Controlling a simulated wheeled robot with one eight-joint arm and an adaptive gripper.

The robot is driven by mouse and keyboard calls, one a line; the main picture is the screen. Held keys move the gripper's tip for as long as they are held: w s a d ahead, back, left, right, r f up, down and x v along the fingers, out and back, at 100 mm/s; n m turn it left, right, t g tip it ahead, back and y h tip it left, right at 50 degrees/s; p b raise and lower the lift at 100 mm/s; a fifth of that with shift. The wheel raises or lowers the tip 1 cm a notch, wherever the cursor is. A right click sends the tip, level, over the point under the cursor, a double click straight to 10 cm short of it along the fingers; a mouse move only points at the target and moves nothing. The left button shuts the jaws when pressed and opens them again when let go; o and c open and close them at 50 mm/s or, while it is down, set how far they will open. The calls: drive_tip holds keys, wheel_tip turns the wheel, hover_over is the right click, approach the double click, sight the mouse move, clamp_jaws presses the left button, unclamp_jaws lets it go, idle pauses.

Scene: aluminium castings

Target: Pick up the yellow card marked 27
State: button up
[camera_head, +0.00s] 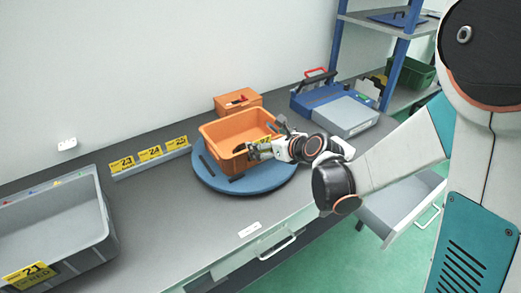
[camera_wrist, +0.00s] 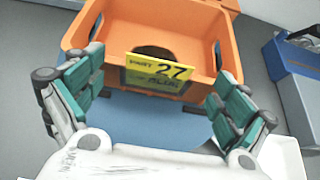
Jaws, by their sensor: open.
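The yellow card marked 27 (camera_wrist: 158,70) stands upright at the near wall of the orange bin (camera_wrist: 196,24), in a dark holder. In the wrist view it lies between the two green-padded fingers of my gripper (camera_wrist: 158,76), which are spread apart with nothing between them touching the card. In the head view my gripper (camera_head: 268,143) is at the right side of the orange bin (camera_head: 222,128), and a yellow patch of the card (camera_head: 262,142) shows partly hidden by the fingers. A dark round piece (camera_wrist: 154,51) is behind the card inside the bin.
The bin sits on a blue round turntable (camera_head: 212,179) on the grey bench. A blue machine (camera_head: 338,110) stands to the right, an orange box (camera_head: 237,101) behind. A card rail (camera_head: 150,160) and a grey crate (camera_head: 104,235) are left.

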drive_tip(key=shift+x, duration=1.2)
drive_tip(key=c, duration=0.9)
drive_tip(key=shift+r, duration=0.15)
